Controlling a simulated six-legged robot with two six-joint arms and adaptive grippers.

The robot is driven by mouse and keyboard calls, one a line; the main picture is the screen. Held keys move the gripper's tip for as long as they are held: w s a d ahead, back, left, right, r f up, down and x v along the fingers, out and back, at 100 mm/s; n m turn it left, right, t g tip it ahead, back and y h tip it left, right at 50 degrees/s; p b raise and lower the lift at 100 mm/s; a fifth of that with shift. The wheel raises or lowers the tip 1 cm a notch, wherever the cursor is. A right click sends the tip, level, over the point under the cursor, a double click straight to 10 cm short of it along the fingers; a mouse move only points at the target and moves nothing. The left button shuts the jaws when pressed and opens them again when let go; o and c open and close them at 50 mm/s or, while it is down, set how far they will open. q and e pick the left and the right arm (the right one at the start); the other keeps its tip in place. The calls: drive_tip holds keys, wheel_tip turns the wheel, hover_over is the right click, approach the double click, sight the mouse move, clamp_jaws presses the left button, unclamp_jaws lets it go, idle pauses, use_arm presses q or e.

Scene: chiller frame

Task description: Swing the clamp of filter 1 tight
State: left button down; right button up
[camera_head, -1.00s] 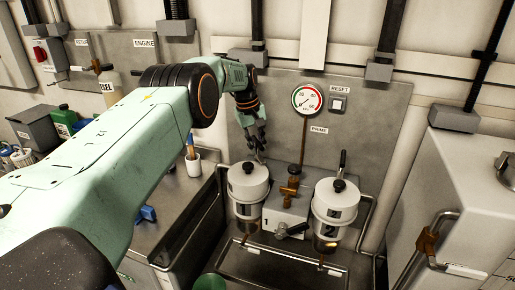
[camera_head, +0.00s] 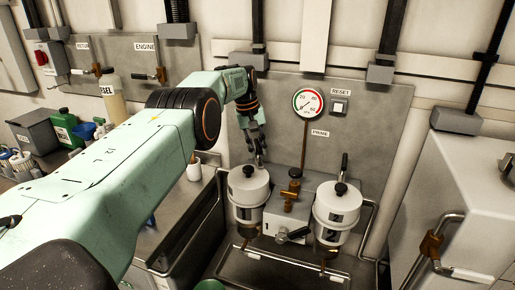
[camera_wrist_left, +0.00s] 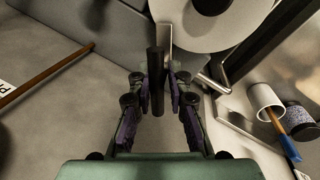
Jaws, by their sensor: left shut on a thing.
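Filter 1 (camera_head: 249,190) is a white canister with a black knob on its lid, left of the matching filter 2 (camera_head: 335,208). Its clamp handle (camera_wrist_left: 156,68) is a dark rod standing beside the white canister in the left wrist view. My left gripper (camera_head: 257,152) reaches in behind the lid of filter 1, fingers pointing down. The left wrist view shows its fingers (camera_wrist_left: 159,95) on both sides of the handle, shut on it. In the head view the fingers hide most of the handle. My right gripper is not in view.
A brass valve (camera_head: 294,180) stands between the filters, with a gauge (camera_head: 308,102) on the panel behind. Filter 2's dark handle (camera_head: 344,162) stands upright. A white cup (camera_head: 194,171) is on the bench to the left. Metal tube rails flank the filters.

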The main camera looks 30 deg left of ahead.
use_arm(q)
drive_tip(key=c, duration=1.6)
unclamp_jaws()
drive_tip(key=shift+w+a+r, duration=0.15)
drive_tip(key=shift+w+r, duration=0.1)
drive_tip(key=shift+r, duration=0.1)
drive_tip(key=o, duration=0.3)
drive_tip(key=shift+s+f, duration=0.15)
drive_tip(key=shift+f, duration=0.05)
drive_tip(key=shift+o, duration=0.2)
wheel_tip(320, 180, up, 12)
drive_tip(key=s+a, duration=0.1)
drive_tip(key=shift+s+a, duration=0.25)
drive_tip(key=shift+s, duration=0.05)
drive_tip(key=shift+f, duration=0.1)
